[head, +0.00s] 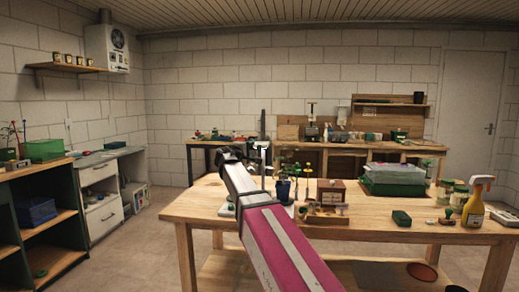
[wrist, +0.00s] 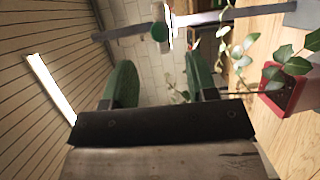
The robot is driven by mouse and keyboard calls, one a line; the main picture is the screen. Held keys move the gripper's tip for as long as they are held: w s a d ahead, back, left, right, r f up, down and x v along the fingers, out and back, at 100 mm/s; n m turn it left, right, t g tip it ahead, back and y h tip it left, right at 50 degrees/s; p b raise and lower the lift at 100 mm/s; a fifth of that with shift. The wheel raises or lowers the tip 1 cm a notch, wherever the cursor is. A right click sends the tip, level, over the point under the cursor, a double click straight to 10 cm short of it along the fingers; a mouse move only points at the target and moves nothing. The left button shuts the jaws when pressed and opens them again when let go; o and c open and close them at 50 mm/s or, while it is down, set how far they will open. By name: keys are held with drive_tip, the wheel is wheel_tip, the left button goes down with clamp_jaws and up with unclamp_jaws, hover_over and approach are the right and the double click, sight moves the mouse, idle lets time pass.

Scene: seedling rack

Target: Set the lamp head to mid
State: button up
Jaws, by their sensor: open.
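The lamp's dark post (head: 263,125) rises above the wooden table behind my gripper (head: 250,155) in the head view. In the wrist view, which is turned sideways, the post (wrist: 225,15) runs across the top, with its grey base at the right. A round green knob (wrist: 159,31) and a pale bright part, which looks like the lamp head (wrist: 168,12), sit partway along the post. My gripper (wrist: 160,72) has its two green fingers apart, with nothing between them. The knob lies beyond the fingertips, apart from them. The lamp head is largely cut off or hidden in both views.
A red pot (wrist: 285,97) with a leafy plant stands on the table close to the lamp. A blue pot (head: 283,190), a wooden box (head: 331,192), a green tray (head: 392,188) and a spray bottle (head: 475,205) stand further right.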

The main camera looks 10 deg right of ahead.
sight(259, 147)
drive_tip(key=x, duration=0.8)
drive_tip(key=shift+d, duration=0.1)
clamp_jaws()
drive_tip(key=shift+r, duration=0.1)
